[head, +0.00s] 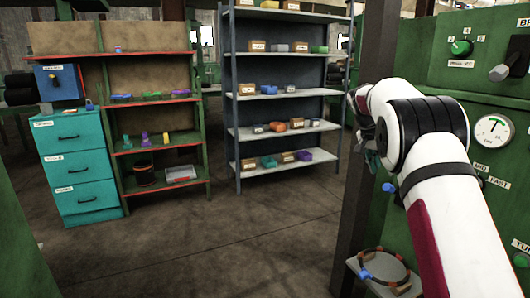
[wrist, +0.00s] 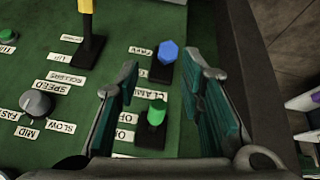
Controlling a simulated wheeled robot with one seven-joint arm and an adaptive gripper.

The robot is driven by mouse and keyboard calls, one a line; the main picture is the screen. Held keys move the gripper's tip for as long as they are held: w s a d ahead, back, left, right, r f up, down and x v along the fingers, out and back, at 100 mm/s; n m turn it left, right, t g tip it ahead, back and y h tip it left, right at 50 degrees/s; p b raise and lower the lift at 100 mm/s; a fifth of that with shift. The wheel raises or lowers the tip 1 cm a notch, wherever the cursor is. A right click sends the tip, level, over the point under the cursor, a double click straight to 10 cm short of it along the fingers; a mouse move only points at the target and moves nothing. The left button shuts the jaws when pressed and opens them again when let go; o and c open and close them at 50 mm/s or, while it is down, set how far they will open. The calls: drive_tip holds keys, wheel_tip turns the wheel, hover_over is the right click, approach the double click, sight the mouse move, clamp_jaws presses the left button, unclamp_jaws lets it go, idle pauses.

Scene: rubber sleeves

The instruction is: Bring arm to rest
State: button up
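My white arm (head: 440,190) reaches from the lower right of the head view, alongside the green machine. My gripper (wrist: 163,68) shows in the wrist view with its two teal-padded fingers apart and nothing between them. Beyond the fingers is the green control panel (wrist: 35,75). A blue knob (wrist: 166,55) and a green knob (wrist: 156,113) on black bases appear in the gap between the fingers; I cannot tell how far off they are. In the head view my gripper is mostly hidden behind the arm.
A yellow-handled lever (wrist: 86,30) and a grey dial (wrist: 37,104) are on the panel. The machine (head: 480,90) stands close to my arm, with a dark post (head: 372,60) beside it. Shelves (head: 285,90) and a teal cabinet (head: 75,165) stand farther back. The middle floor (head: 220,245) is clear.

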drive_tip(key=s+a+r+n+y, duration=0.15)
drive_tip(key=s+a+r, duration=0.3)
drive_tip(key=s, duration=0.55)
drive_tip(key=s+a+r+n+y, duration=0.1)
drive_tip(key=s+a+r+n, duration=0.3)
drive_tip(key=s, duration=0.5)
drive_tip(key=s+a+r+n+y, duration=0.1)
drive_tip(key=s+a+r, duration=0.3)
drive_tip(key=s, duration=0.6)
drive_tip(key=s+a+f+n+y, duration=0.1)
drive_tip(key=s+a+f+n, duration=0.2)
drive_tip(key=s, duration=0.6)
drive_tip(key=s+a+f+n, duration=0.1)
drive_tip(key=s+a+f, duration=0.3)
drive_tip(key=s, duration=0.5)
drive_tip(key=s+a+f+n+y, duration=0.1)
drive_tip(key=s+a+f, duration=0.25)
drive_tip(key=s, duration=0.55)
wheel_tip(320, 180, up, 22)
drive_tip(key=t+p, duration=0.3)
drive_tip(key=p, duration=1.8)
drive_tip(key=shift+s+d, duration=0.15)
drive_tip(key=shift+d, duration=0.15)
drive_tip(key=shift+f+n, duration=0.15)
drive_tip(key=shift+n, duration=0.1)
